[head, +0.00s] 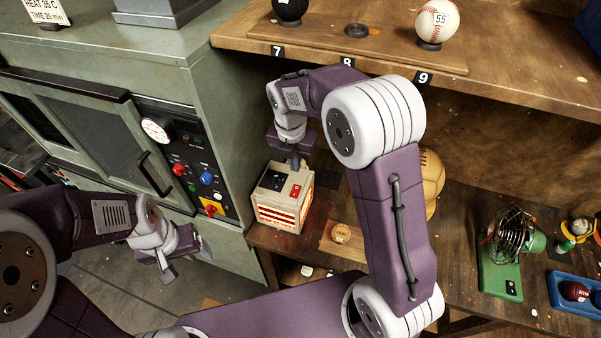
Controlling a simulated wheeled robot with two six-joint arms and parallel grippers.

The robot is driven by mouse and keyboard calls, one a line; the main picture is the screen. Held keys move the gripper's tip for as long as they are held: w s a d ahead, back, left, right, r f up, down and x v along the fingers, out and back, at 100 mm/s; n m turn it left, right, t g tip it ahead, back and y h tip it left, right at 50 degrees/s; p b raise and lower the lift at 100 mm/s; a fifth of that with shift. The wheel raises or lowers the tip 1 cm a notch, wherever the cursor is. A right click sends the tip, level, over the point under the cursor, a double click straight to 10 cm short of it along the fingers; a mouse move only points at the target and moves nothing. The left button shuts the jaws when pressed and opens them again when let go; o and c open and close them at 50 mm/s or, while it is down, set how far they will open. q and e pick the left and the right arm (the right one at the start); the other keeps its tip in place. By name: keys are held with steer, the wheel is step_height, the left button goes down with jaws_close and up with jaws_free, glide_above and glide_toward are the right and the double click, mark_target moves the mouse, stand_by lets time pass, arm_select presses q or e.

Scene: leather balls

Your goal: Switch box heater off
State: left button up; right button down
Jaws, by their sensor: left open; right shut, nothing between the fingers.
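The box heater (264,206) is a small cream box at the left end of the lower wooden shelf. Its front and side grilles glow orange-red. On its top are a red rocker switch (295,191) and a black control (276,180). My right gripper (294,163) is shut and empty, just above the heater's back top edge. I cannot tell whether its tips touch the heater. My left gripper (178,268) is open and empty, over the floor in front of the green cabinet. The switch's exact position is too small to tell.
A green oven cabinet (215,110) with a control panel (188,160) stands left of the heater. An upper shelf (510,75) holds balls on numbered stands. A tan ball (432,175), a caged fan (513,240) and a blue tray (560,301) are on the right.

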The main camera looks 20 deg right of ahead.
steer(key=a, duration=0.1)
glide_above(296, 188)
steer(key=f, duration=0.3)
steer(key=f+p, duration=0.1)
steer(key=shift+s+f, duration=0.15)
steer(key=shift+s, duration=0.2)
steer(key=f, duration=0.5)
steer(key=shift+w+a+p, duration=0.15)
steer(key=shift+w+p, duration=0.05)
steer(key=shift+p, duration=0.2)
steer(key=shift+w+d+f, duration=0.1)
steer(key=shift+d+f, duration=0.1)
steer(key=shift+f, duration=0.15)
arm_select(q)
steer(key=shift+s+a+r, duration=0.15)
steer(key=shift+r, duration=0.65)
arm_select(e)
steer(key=shift+a, duration=0.1)
